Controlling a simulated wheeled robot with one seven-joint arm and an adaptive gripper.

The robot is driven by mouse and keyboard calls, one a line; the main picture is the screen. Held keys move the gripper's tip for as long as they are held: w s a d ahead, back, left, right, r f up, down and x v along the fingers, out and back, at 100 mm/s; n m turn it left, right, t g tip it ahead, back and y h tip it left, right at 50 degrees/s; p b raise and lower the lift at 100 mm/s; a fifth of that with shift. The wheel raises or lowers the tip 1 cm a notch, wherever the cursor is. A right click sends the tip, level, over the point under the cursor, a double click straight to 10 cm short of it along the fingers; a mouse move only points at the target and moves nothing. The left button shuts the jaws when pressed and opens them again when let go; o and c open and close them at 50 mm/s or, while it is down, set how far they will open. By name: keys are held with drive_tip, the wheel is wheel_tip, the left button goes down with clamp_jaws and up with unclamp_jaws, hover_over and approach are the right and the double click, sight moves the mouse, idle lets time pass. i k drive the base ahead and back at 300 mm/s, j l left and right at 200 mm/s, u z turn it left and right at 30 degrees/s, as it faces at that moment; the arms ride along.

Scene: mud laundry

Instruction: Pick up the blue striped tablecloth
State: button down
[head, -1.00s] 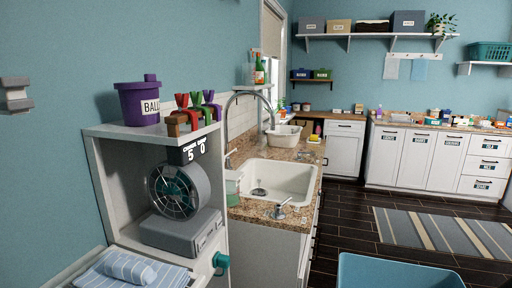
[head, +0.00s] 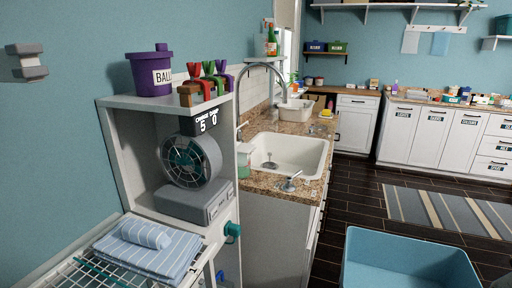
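The blue striped tablecloth (head: 150,250) lies folded in the lower left of the head view. It is a flat folded layer with a smaller rolled or folded piece (head: 146,233) of like striped cloth on top. It rests on a white wire rack (head: 84,277) beside a white shelf unit. My gripper is not in view.
The white shelf unit (head: 130,150) holds a fan (head: 190,160) and a purple bucket (head: 151,75). A teal knob (head: 232,231) sticks out beside the cloth. A blue bin (head: 408,262) stands at the lower right. The dark floor (head: 350,200) is open by the sink counter.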

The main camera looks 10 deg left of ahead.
sight(162, 254)
drive_tip(key=i+l+u, duration=0.25)
drive_tip(key=u, duration=0.2)
drive_tip(key=i+l+u, duration=0.3)
drive_tip(key=u, duration=0.2)
drive_tip(key=i+l+u, duration=0.2)
drive_tip(key=l+u, duration=0.25)
drive_tip(key=i+l+u, duration=0.1)
drive_tip(key=l+u, duration=0.4)
drive_tip(key=i+l+u, duration=0.25)
drive_tip(key=u, duration=0.15)
drive_tip(key=i+l+u, duration=0.25)
drive_tip(key=l+u, duration=0.2)
drive_tip(key=j, duration=0.1)
